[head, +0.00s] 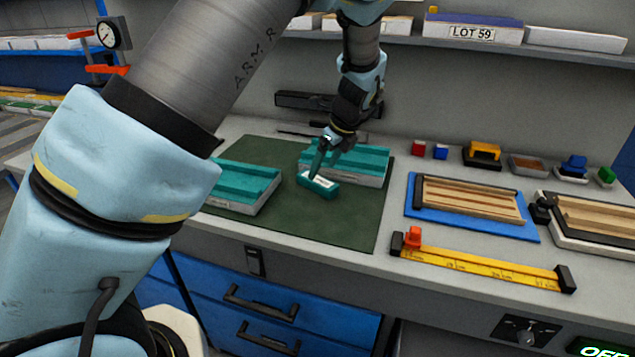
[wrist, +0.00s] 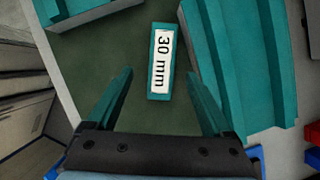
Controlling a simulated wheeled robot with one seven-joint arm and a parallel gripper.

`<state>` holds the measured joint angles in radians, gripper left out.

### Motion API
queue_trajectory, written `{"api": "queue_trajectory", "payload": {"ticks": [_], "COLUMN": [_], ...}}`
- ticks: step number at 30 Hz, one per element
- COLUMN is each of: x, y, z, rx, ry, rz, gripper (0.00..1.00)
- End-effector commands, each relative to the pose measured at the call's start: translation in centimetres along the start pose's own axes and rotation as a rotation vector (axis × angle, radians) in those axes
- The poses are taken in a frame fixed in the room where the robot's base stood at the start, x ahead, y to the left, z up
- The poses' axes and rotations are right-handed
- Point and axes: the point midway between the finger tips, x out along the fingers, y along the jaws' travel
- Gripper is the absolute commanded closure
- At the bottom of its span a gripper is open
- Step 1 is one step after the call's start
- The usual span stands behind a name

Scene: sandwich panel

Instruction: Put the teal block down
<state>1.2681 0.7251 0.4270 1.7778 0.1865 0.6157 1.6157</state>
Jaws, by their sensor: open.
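The teal block (head: 318,185) lies on the green mat (head: 345,226), between two larger teal-topped panels. In the wrist view the block (wrist: 153,85) carries a white label reading "30 mm". My gripper (head: 320,168) is open, with its teal fingers pointing down at the block. In the wrist view the fingertips of my gripper (wrist: 160,72) stand on either side of the block, with a gap on each side. I cannot tell exactly how high the fingertips are above the mat.
One teal-topped panel (head: 240,187) lies left of the block and another (head: 350,160) lies just behind it. To the right are a blue tray (head: 420,209) with wooden strips and a yellow ruler (head: 480,262). The mat's front right part is clear.

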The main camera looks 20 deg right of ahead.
Motion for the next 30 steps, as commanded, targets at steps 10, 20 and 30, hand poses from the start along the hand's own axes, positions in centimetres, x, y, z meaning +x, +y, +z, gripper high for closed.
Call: {"api": "queue_trajectory", "payload": {"ticks": [10,20,30], "x": [3.5,5.2,5.2], "y": [-0.2,-0.3,-0.3], "z": [0.1,0.1,0.0], "rx": [0.0,-0.002,-0.001], "ry": [-0.001,0.001,0.001], "rz": [0.003,0.0,0.0], "gripper": [0.15,0.15,0.43]}}
